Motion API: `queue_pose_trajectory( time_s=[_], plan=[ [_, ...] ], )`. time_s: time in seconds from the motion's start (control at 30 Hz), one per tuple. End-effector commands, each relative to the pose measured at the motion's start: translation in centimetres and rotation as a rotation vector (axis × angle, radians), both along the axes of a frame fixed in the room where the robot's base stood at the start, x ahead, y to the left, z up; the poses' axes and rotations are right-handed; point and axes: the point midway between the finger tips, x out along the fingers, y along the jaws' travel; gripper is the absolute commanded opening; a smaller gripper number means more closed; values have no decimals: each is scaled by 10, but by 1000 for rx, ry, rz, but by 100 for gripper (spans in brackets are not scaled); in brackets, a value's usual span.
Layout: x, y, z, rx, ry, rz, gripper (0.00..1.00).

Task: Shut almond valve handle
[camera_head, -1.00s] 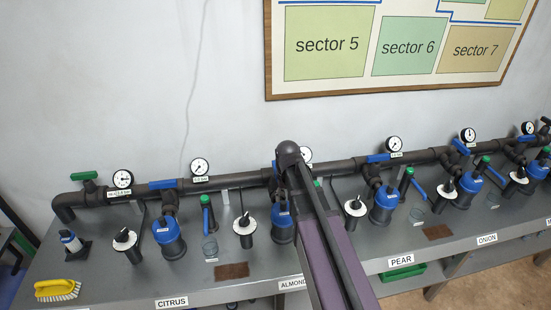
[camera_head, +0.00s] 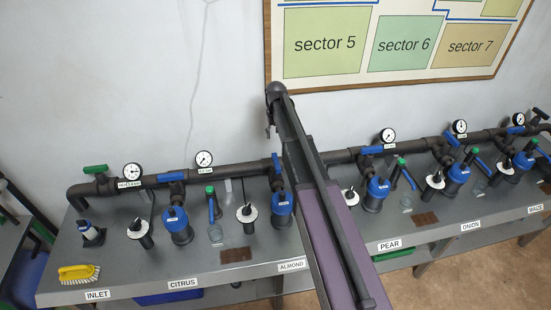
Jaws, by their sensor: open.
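The almond station carries an ALMOND label (camera_head: 291,265) on the bench's front edge. Its blue-topped filter (camera_head: 282,206) stands behind the label, left of my arm. The blue almond valve handle (camera_head: 276,161) shows as a short piece on the pipe above the filter, partly hidden by my arm, so I cannot tell its full angle. My arm reaches from the bottom right up to the wall side. Only a small dark part of my gripper (camera_head: 268,131) shows below the arm's far end, above and apart from the handle in the picture. I see nothing held in it.
A dark pipe (camera_head: 228,172) with gauges runs along the back. The citrus station has a blue handle (camera_head: 172,177) and filter (camera_head: 177,224). Pear (camera_head: 376,194) and onion (camera_head: 458,172) filters stand right. A yellow brush (camera_head: 78,273) lies at the left front.

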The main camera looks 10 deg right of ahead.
Motion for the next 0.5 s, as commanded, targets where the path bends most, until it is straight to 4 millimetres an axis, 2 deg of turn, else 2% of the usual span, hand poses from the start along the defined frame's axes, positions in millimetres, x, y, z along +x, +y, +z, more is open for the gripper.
queue_pose_trajectory(
  time_s=[0.27,0.5],
  plan=[
    [0,1,-2,0,0,1,66],
    [0,1,-11,0,0,1,66]
  ],
)
